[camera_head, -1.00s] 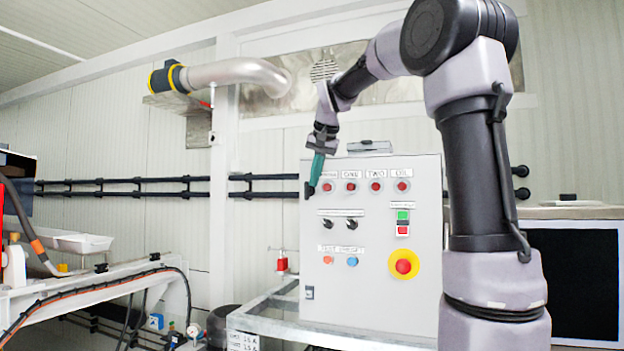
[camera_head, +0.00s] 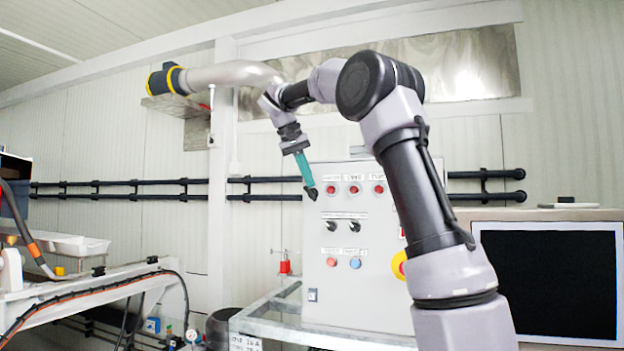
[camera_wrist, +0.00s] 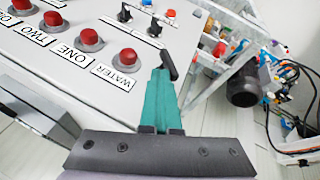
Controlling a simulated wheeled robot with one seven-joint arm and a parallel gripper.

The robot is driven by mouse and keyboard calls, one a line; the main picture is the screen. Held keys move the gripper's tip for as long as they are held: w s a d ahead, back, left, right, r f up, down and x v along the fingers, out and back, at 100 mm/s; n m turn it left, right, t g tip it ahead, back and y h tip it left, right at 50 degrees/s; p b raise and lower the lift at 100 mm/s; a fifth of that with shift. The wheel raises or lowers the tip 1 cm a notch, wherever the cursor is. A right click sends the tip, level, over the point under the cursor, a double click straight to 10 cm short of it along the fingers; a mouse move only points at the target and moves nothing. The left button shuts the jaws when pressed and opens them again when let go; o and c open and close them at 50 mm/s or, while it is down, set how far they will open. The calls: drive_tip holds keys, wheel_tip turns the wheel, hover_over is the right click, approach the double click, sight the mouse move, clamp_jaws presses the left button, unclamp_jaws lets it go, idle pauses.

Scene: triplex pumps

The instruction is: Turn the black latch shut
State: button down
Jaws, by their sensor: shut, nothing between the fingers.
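The black latch (camera_head: 312,193) sits near the upper left edge of the grey control box's front (camera_head: 345,290), left of the red buttons. In the head view it looks tilted. In the wrist view the latch (camera_wrist: 169,64) is a short dark bar at the panel edge, close to the WATER button. My gripper (camera_head: 307,181) has teal fingers that are shut and empty, pointing down at the latch. In the wrist view my gripper (camera_wrist: 160,78) has its tips right beside the latch; I cannot tell whether they touch. The fingertips partly hide the latch in the head view.
A row of red buttons (camera_head: 354,189), black knobs (camera_head: 353,227) and a yellow-ringed stop button (camera_head: 399,265) project from the panel. A lower latch (camera_head: 312,295) is on the same edge. Free space lies left of the box, before the black rails (camera_head: 110,190).

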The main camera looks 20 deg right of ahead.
drive_tip(key=shift+w+a+f+g+h, duration=0.1)
drive_tip(key=shift+w+a+g+h, duration=0.25)
drive_tip(key=shift+h, duration=0.35)
drive_tip(key=shift+w+a+f, duration=0.1)
drive_tip(key=shift+w+a, duration=0.05)
drive_tip(key=shift+a, duration=0.15)
drive_tip(key=shift+r, duration=0.8)
